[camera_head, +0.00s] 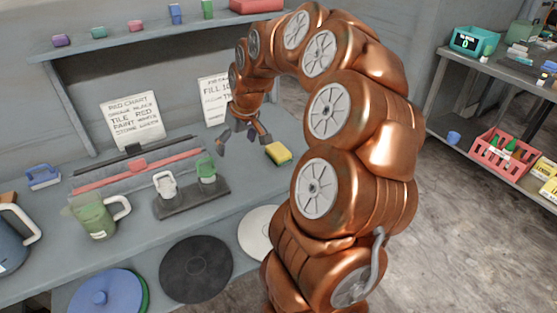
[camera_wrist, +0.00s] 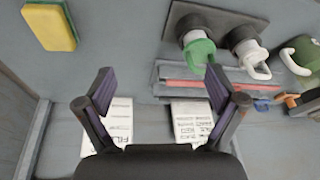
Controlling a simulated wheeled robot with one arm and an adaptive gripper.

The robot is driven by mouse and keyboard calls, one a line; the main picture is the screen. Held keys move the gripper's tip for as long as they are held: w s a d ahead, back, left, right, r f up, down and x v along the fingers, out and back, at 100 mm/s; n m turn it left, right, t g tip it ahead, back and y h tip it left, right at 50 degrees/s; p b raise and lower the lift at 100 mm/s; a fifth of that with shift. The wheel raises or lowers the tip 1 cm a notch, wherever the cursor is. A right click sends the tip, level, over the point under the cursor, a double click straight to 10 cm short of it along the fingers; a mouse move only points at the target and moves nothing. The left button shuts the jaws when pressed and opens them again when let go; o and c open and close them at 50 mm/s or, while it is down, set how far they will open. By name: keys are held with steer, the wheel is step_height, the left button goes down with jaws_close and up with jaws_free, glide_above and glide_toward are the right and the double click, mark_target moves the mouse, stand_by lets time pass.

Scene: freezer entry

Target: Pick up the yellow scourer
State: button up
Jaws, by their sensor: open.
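The yellow scourer (camera_head: 278,153) lies on the grey bench near its right end in the head view, with a darker pad layer along one side. It also shows at the upper left of the wrist view (camera_wrist: 50,27), off to one side of the fingers. My gripper (camera_head: 243,140) is above the bench just left of the scourer, pointing down, apart from it. The gripper is open and empty.
A dark stand with green (camera_head: 205,170) and white (camera_head: 165,186) handled items sits left of the scourer. A green jug (camera_head: 95,216) stands further left. Paper signs (camera_head: 131,120) lean at the back wall below a shelf (camera_head: 125,38). Bare bench surrounds the scourer.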

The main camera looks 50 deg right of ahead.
mark_target(279, 150)
steer(key=d+f, duration=0.2)
steer(key=d, duration=0.4)
steer(key=d+f+m+h+b, duration=0.1)
steer(key=d+f, duration=0.1)
steer(key=d, duration=0.4)
steer(key=s+d+f+m+b, duration=0.1)
steer(key=d+f, duration=0.2)
steer(key=d, duration=0.3)
steer(key=shift+d+f+t+h, duration=0.1)
steer(key=shift+d+t+h, duration=0.1)
steer(key=shift+t+h, duration=0.2)
steer(key=shift+w+d+f, duration=0.1)
steer(key=shift+d+f, duration=0.05)
steer(key=shift+f, duration=0.1)
steer(key=shift+a+p+x, duration=0.2)
steer(key=shift+p+x, duration=0.35)
steer(key=shift+x, duration=1.25)
steer(key=shift+a+p+x, duration=0.15)
steer(key=shift+p+x, duration=0.35)
steer(key=shift+x, duration=1.3)
steer(key=shift+f, duration=0.1)
steer(key=c, duration=1.2)
steer(key=shift+c, duration=0.2)
